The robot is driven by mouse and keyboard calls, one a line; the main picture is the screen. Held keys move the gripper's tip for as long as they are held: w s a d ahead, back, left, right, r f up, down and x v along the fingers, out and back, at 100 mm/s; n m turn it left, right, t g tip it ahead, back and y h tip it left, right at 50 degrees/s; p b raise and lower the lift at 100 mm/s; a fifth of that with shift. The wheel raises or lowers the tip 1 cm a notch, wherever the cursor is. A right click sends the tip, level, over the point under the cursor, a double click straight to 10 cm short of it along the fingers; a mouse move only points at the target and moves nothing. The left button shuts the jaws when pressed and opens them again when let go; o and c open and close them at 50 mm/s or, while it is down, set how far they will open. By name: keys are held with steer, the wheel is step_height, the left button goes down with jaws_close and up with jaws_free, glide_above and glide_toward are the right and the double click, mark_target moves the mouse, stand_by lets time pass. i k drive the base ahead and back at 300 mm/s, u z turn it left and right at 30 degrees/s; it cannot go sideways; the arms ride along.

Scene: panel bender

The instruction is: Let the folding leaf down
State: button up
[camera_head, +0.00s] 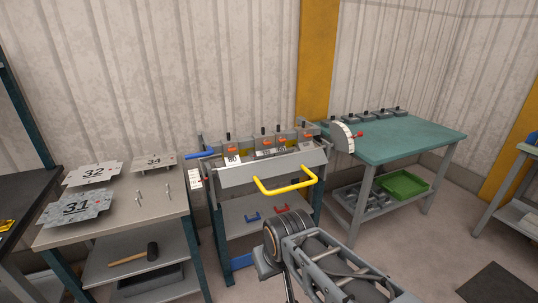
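The panel bender (222,215) stands against the wall in the middle of the view. Its folding leaf (240,177) is a long grey plate along the front, its broad face sloping toward me. A yellow U-shaped handle (287,189) sticks out from the leaf toward me. My gripper's fingers cannot be made out, and nothing is seen touching the handle.
Left is a bench (150,200) with numbered sheet plates and a mallet (135,257) on its lower shelf. Right is a green-topped table (400,140) with a green tray (403,184) underneath. A blue lever (199,155) juts left from the bender. Open floor lies right of my arm.

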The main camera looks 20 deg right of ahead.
mark_target(231, 176)
steer(key=z, duration=1.5)
steer(key=i, duration=0.4)
steer(key=u, duration=1.75)
